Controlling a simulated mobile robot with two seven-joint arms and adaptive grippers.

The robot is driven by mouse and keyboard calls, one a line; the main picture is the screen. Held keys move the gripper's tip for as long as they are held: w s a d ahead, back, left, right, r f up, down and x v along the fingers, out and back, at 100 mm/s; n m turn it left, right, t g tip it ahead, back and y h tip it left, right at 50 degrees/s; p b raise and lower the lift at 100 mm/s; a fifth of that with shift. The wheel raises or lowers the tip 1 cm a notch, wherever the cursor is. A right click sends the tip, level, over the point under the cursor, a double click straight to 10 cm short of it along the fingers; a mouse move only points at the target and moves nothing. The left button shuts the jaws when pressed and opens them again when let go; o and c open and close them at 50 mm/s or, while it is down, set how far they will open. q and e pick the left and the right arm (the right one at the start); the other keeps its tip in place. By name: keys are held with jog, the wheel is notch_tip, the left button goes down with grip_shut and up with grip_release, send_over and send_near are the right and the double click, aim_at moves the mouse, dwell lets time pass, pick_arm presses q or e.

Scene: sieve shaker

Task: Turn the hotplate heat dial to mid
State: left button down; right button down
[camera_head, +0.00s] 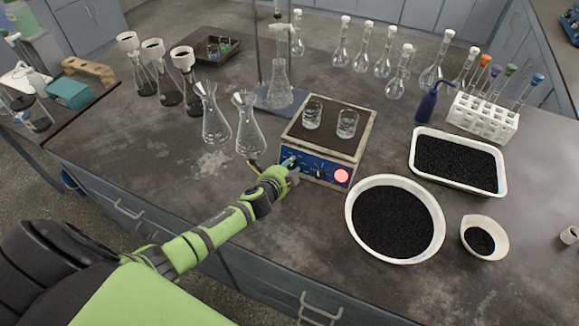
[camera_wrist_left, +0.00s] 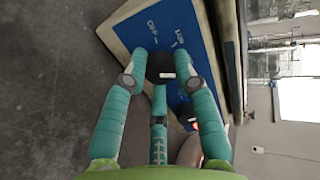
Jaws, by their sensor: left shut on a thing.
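The hotplate (camera_head: 356,135) stands on the bench with two small glass beakers on its top. Its blue front panel (camera_head: 310,171) carries the controls and a lit red light (camera_head: 341,176). My left gripper (camera_head: 289,167) is at the left end of this panel. In the left wrist view, its teal fingers (camera_wrist_left: 160,80) are shut around a black dial (camera_wrist_left: 160,66) with a white mark. Printed labels show on the blue panel (camera_wrist_left: 175,25) beside the dial; I cannot read the setting. In the head view, the fingers largely hide the dial. My right gripper is not in view.
Two conical flasks (camera_head: 249,133) stand just left of the hotplate, close to my left forearm. A round bowl (camera_head: 436,240) of black grains stands to the right, with a white tray (camera_head: 504,180) behind it. The bench's front centre is clear.

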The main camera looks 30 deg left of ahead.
pick_arm(q)
jog(key=c, duration=1)
grip_release()
jog(key=v, duration=1.2)
